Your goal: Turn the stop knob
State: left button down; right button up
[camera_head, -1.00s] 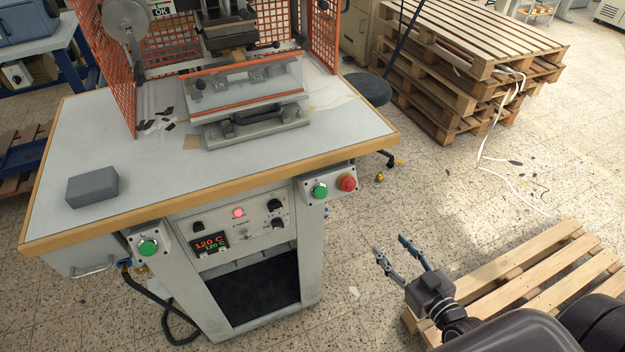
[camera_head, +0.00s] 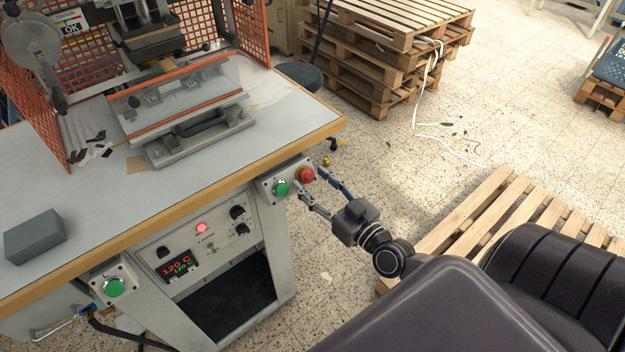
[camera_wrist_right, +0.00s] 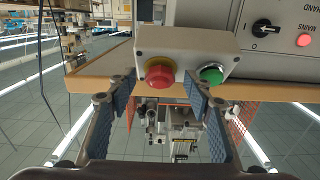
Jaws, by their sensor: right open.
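The red stop knob (camera_head: 305,174) sits on a grey control box (camera_head: 270,190) under the table's front right corner, beside a green button (camera_head: 281,188). My right gripper (camera_head: 311,180) is open and close to the box, its fingertips near the knob. In the right wrist view the red knob (camera_wrist_right: 160,73) lies between the two blue-padded fingers (camera_wrist_right: 160,90), nearer the left one, with the green button (camera_wrist_right: 211,75) by the right finger. I cannot tell whether either finger touches the knob. My left gripper is not in view.
The press table (camera_head: 90,215) carries a foil press (camera_head: 190,110) and a grey block (camera_head: 33,236). A panel (camera_head: 205,240) shows a red 120 C display and dials. A pallet (camera_head: 490,220) lies on the floor at right; stacked pallets (camera_head: 385,60) stand behind.

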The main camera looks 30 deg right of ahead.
jog(key=shift+w, duration=0.25)
